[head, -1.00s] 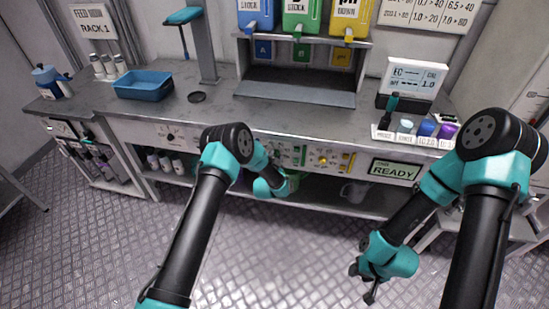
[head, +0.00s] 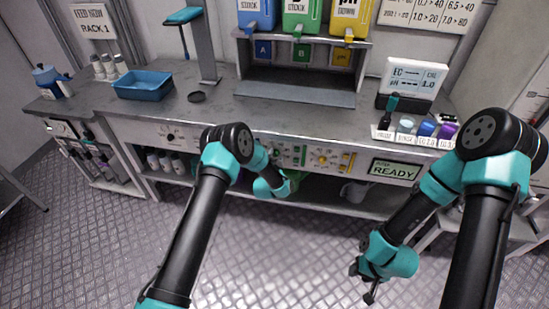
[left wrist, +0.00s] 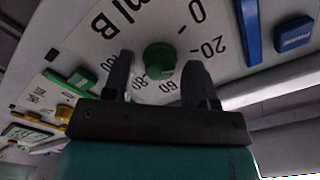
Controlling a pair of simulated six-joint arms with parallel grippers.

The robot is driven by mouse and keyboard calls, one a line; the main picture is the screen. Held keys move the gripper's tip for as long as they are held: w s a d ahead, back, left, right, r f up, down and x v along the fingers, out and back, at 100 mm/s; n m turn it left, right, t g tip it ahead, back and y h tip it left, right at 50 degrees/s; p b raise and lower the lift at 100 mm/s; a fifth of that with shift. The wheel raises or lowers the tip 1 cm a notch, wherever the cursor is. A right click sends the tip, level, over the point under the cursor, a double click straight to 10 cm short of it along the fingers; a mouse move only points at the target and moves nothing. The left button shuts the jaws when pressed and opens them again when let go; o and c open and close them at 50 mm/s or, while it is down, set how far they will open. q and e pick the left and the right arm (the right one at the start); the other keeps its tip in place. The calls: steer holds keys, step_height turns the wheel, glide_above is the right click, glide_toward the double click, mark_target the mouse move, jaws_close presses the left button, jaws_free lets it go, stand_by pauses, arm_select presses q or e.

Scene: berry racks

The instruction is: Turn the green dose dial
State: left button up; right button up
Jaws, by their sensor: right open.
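The green dose dial (left wrist: 160,58) is a round knob on a pale panel with printed numbers around it, in the left wrist view. My left gripper (left wrist: 157,75) is open, with one finger on each side of the dial in the picture. A gap shows between each finger and the knob; I cannot tell how deep the fingers reach. In the head view my left wrist (head: 270,185) is at the bench's front panel, and its fingertips are hidden. My right gripper (head: 364,282) is open and empty, low over the floor in front of the bench.
A green button (left wrist: 82,79) and a blue bar (left wrist: 249,30) sit on the panel near the dial. A yellow knob (head: 322,160) and a READY display (head: 395,170) are to the right. A blue tray (head: 143,86) stands on the bench at left.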

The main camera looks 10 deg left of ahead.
arm_select(q)
steer(key=shift+o, duration=0.4)
steer(key=s+a, duration=0.1)
steer(key=s, duration=1.6)
steer(key=shift+s, duration=0.2)
steer(key=shift+a, duration=0.1)
steer(key=s+a+f+n+g+h, duration=0.2)
steer(key=s+a+f+n+g, duration=0.3)
steer(key=s+g, duration=0.35)
steer(key=s+a+n+g, duration=0.2)
steer(key=s+n+g, duration=0.1)
steer(key=s, duration=0.6)
steer(key=s+a+n+g, duration=0.2)
steer(key=s+g, duration=0.3)
steer(key=s, duration=0.4)
steer(key=shift+s+r+n+g+h, duration=0.2)
steer(key=shift+r+n+g+h, duration=0.2)
steer(key=shift+n, duration=0.4)
